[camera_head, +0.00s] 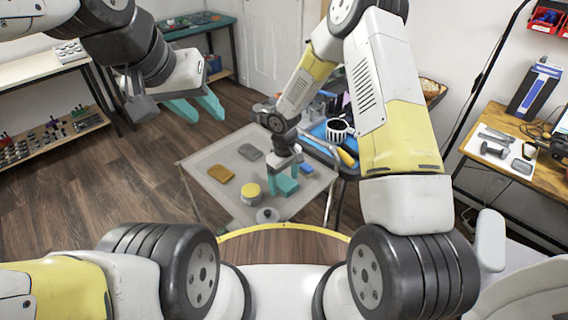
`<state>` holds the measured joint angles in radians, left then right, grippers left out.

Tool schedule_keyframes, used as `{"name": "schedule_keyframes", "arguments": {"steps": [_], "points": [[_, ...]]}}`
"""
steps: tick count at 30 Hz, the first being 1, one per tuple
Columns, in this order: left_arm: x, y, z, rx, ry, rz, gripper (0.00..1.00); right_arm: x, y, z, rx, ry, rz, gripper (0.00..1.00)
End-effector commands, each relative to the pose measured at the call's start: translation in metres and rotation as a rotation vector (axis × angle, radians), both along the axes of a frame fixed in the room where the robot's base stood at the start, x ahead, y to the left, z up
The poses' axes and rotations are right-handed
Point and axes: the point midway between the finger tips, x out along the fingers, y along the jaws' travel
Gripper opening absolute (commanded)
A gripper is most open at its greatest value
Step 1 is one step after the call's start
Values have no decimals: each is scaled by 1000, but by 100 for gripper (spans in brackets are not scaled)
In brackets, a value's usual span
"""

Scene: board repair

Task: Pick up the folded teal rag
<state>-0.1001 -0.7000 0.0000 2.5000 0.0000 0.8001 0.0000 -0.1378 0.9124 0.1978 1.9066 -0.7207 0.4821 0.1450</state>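The folded teal rag (288,186) lies on the small grey table, at its right middle. My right gripper (284,174) points down right over the rag. Its teal fingers stand apart, one on the left of the rag and one at its back right. Their colour is close to the rag's, so I cannot tell whether they touch it. My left gripper (196,108) is open and empty, held up in the air at the left, away from the table.
A blue tray with a striped mug (337,131) stands close behind right.

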Motion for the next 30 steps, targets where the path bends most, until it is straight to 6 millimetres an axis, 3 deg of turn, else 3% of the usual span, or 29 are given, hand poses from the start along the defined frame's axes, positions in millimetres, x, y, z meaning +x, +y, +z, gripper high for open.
{"name": "schedule_keyframes", "arguments": {"steps": [1, 9, 17, 30], "points": [[0, 0, 0, 0, 0, 0, 36, 0, 0, 0, 0, 0, 0, 71], [0, 0, 0, 0, 0, 0, 36, 0, 0, 0, 0, 0, 0, 20], [0, 0, 0, 0, 0, 0, 36, 0, 0, 4, 1, -1, -1, 20], [0, 0, 0, 0, 0, 0, 36, 1, 0, 82, 1, -3, -1, 20]]}}
